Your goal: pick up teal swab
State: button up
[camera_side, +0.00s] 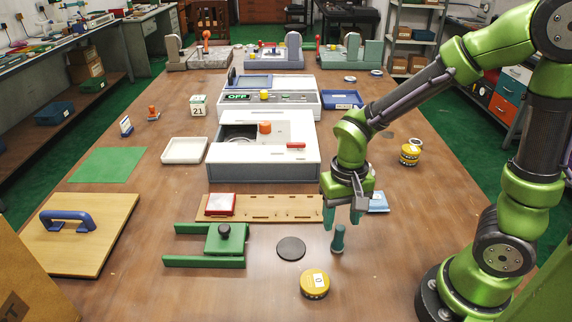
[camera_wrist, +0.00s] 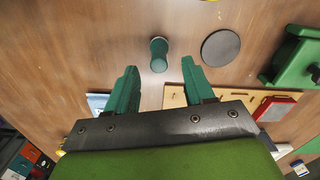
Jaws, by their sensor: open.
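The teal swab (camera_side: 338,240) stands upright on the wooden table in the side view, right of a dark round disc. In the wrist view the swab (camera_wrist: 158,54) shows just beyond the fingertips, roughly centred between them. My gripper (camera_side: 342,220) is open and empty, pointing down, with its fingers close to the swab's top in the side view. In the wrist view my gripper (camera_wrist: 158,68) has its two green fingers spread apart. I cannot tell whether either finger touches the swab.
The dark disc (camera_side: 291,248) lies left of the swab, and a yellow round tin (camera_side: 314,284) is in front. A green fixture (camera_side: 222,246) stands farther left. A slotted wooden board (camera_side: 275,208) lies behind. The table right of the swab is clear up to my arm's base.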

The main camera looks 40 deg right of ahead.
aim_at(340, 227)
jog(key=shift+d+f, duration=0.15)
jog(key=shift+f, duration=2.65)
jog(key=shift+c, duration=0.3)
grip_shut()
